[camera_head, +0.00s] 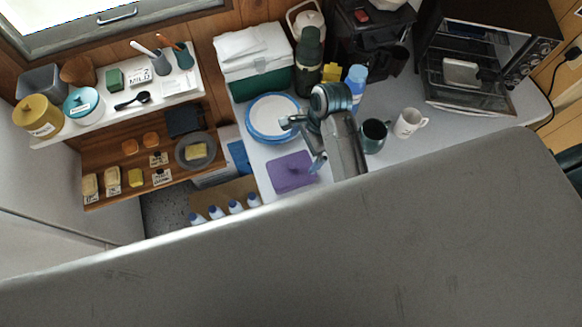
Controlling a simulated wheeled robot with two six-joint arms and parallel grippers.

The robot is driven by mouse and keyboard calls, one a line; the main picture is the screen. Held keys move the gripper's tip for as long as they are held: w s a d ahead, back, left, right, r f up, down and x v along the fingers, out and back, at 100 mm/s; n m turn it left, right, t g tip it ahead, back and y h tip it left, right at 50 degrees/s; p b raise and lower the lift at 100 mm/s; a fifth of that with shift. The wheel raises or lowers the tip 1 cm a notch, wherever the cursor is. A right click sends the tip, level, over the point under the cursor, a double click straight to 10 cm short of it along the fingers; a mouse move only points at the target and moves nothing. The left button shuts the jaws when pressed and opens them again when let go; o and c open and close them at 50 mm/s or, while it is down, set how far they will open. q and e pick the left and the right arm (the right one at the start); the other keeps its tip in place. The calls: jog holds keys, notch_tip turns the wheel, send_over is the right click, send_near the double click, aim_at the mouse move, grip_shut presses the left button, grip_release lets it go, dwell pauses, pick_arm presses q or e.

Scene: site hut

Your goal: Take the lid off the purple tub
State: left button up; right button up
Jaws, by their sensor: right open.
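The purple tub (288,173) stands at the front left of the grey counter, seen from above. Its top shows as a flat purple square, so the lid appears to be on it. My right gripper (303,143) is open and empty, with its fingers pointing left and down. It is above the tub's upper right side, and one finger overlaps the tub's right edge in the picture. I cannot tell whether it touches the lid. My left gripper is not in view.
A green mug (374,135) and white mug (409,123) stand to the right. A green-and-white cool box (253,60), flask (308,62) and open oven (478,65) are behind. Shelves are at left.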

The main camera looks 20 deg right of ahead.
jog(key=p, duration=0.1)
send_over(292, 166)
jog(key=d, duration=0.1)
jog(key=shift+m, duration=0.3)
notch_tip(292, 166, down, 5)
jog(key=shift+s+d+r, duration=0.1)
jog(key=shift+s+d, duration=0.05)
jog(key=shift+f+p, duration=0.65)
jog(key=p+x, duration=0.1)
jog(key=x, duration=0.2)
jog(key=shift+f, duration=0.6)
jog(key=c, duration=0.7)
jog(key=shift+w+r, duration=0.2)
jog(key=shift+w, duration=0.05)
jog(key=shift+c, duration=0.2)
